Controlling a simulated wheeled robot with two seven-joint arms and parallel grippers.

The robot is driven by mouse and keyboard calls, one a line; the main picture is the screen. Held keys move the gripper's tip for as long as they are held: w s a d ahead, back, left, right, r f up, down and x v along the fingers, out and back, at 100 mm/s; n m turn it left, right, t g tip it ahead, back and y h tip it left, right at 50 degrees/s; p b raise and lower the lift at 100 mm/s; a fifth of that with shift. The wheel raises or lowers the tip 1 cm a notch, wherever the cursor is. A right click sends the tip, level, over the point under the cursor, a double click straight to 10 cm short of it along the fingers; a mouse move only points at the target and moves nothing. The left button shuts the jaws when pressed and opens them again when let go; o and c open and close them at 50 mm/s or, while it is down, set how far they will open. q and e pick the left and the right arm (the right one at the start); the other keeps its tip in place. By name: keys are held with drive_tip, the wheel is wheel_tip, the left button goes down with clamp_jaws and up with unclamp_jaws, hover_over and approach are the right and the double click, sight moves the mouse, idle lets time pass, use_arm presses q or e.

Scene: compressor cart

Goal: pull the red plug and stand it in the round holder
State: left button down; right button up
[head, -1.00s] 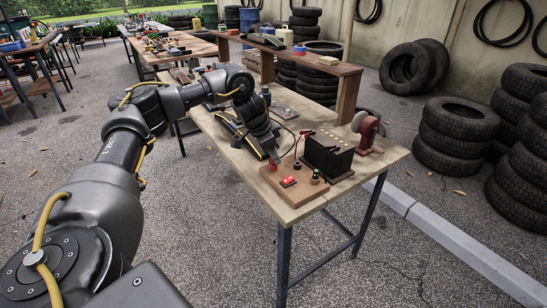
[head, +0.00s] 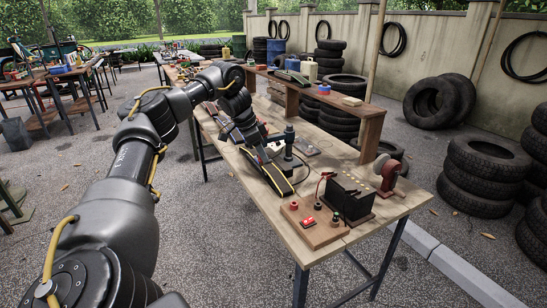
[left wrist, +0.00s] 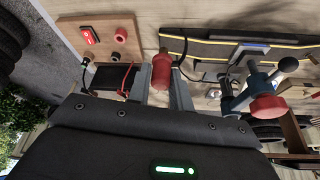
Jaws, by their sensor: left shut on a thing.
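My left gripper (head: 254,149) is over the table, left of the wooden board (head: 325,235); its fingertips are hard to see in the head view. In the left wrist view my left gripper (left wrist: 162,85) is shut on the red plug (left wrist: 162,70), a red cylinder between its two fingers. The plug is clear of the board. On the board stand a red round post (head: 293,205), a black post (head: 318,206) and a red switch (head: 307,221); these also show at upper left in the left wrist view. I cannot pick out the round holder with certainty. My right gripper is out of view.
A black box (head: 349,198) with a red wire stands beside the board, with a grinder (head: 387,174) behind it. A black tray with yellow edges (head: 268,172) lies left of the board. A dark upright tool (head: 289,140) and a raised shelf (head: 335,100) stand farther back.

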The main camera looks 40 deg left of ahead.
use_arm(q)
drive_tip(key=shift+s+a+r, duration=0.15)
drive_tip(key=shift+a+r, duration=0.15)
drive_tip(key=shift+a, duration=0.3)
drive_tip(key=w+d+f+m, duration=0.1)
drive_tip(key=d+f, duration=0.2)
drive_tip(key=d, duration=1.2)
drive_tip(key=w+d+f+m, duration=0.1)
drive_tip(key=d+f, duration=0.2)
drive_tip(key=d, duration=1.3)
drive_tip(key=s+d+f+m, duration=0.1)
drive_tip(key=s+d, duration=0.6)
drive_tip(key=d, duration=0.3)
drive_tip(key=s+d+f+m+g+h, duration=0.1)
drive_tip(key=s+d+f, duration=0.1)
drive_tip(key=s+d, duration=0.5)
drive_tip(key=d, duration=0.4)
drive_tip(key=shift+d+f+m, duration=0.2)
drive_tip(key=shift+d+m, duration=0.05)
drive_tip(key=shift+m, duration=0.05)
